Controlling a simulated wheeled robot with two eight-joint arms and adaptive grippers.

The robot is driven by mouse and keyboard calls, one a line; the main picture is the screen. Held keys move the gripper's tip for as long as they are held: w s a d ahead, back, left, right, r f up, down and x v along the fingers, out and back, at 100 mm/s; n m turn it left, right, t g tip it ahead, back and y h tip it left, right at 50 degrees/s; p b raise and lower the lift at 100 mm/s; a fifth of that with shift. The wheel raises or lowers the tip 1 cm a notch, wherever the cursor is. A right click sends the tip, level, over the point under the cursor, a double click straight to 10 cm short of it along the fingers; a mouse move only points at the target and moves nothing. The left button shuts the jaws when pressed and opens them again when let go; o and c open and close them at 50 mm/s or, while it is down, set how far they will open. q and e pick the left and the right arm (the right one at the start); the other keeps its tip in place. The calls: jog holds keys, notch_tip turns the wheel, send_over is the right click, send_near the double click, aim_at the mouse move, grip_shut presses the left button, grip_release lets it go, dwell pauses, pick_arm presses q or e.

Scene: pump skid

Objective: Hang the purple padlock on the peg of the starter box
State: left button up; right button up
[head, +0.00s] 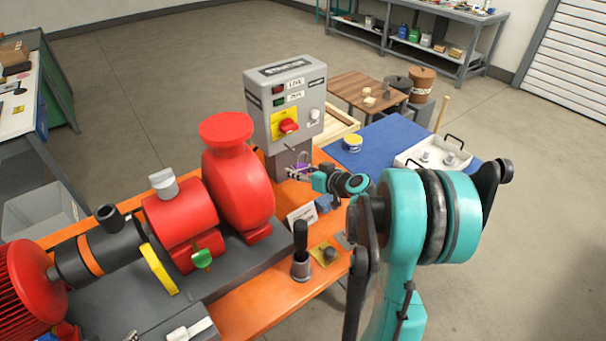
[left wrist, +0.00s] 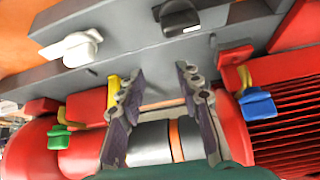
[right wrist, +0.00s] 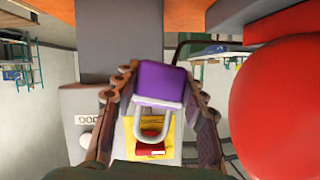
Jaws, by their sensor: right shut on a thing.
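The purple padlock (head: 302,166) is between the fingers of my right gripper (head: 300,174), just in front of the lower part of the starter box (head: 304,97). In the right wrist view, the padlock's purple body (right wrist: 160,82) sits between both fingers. Its pale shackle points down the picture, across the yellow plate and red switch of the box. A small grey rod that looks like the peg (head: 291,148) shows below the switch, close above the padlock. I cannot see the shackle around it. My left gripper (left wrist: 160,95) is open and empty above the pump shaft; it is outside the head view.
The red pump (head: 240,180) stands close left of the starter box. A black lever (head: 301,250) and a white sign (head: 301,216) stand on the orange bench near my right arm. A blue mat (head: 375,145) with a white tray (head: 435,153) lies behind.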

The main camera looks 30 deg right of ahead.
pick_arm(q)
jog(key=shift+f+b, duration=0.6)
pick_arm(e)
jog(key=shift+w+d+r+x, duration=0.1)
jog(key=shift+r+x, duration=0.1)
jog(key=shift+x, duration=1)
jog(key=shift+w+d+r+x, duration=0.1)
jog(key=shift+r+x, duration=0.1)
jog(key=shift+x, duration=0.95)
jog(key=shift+w+d+r+x, duration=0.1)
jog(key=shift+r+x, duration=0.15)
jog(key=shift+x, duration=0.95)
jog(key=o, duration=1.5)
